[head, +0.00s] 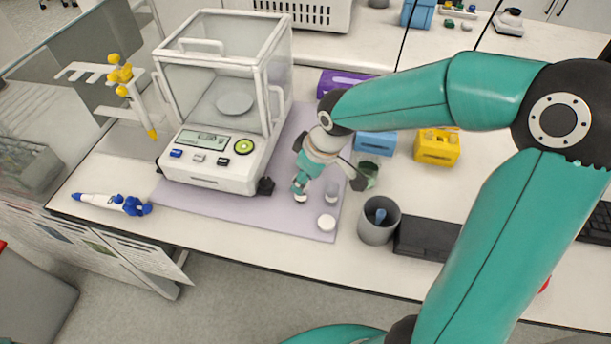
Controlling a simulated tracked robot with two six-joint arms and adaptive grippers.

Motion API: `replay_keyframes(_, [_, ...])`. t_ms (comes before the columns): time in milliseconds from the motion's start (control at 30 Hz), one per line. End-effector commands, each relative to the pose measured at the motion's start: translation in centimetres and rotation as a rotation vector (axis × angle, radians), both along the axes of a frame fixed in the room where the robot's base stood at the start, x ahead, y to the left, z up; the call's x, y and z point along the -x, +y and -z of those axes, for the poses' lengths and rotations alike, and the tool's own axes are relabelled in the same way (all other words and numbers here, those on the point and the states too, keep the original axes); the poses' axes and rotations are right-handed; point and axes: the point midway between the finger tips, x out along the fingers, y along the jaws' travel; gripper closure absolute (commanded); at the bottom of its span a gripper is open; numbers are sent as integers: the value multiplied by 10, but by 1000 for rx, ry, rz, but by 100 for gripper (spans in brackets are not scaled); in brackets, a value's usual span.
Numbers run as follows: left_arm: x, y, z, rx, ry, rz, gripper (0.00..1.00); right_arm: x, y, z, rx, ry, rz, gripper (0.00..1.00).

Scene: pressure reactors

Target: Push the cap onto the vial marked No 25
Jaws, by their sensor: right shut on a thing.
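My right gripper (330,189) reaches down over the lilac mat, its two fingers on either side of a small pale vial (332,191). It is shut on the vial, though the contact is hard to make out at this size. No number can be read on the vial. A small white round cap (326,222) rests on the mat just in front of the vial, apart from it. My left gripper is not in view.
A glass-walled balance (222,180) stands left of my right gripper on the lilac mat (225,208). A greenish beaker (369,173), a grey cup (379,232) and a yellow rack (437,148) are to the right. A pipette (108,203) lies at the left.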

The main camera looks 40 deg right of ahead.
Motion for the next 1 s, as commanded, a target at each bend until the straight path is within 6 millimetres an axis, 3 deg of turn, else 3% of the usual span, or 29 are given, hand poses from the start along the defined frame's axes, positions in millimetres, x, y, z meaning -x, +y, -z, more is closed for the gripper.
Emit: replay_keyframes(1000, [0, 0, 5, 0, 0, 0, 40, 0, 1, 3, 0, -1, -2, 71])
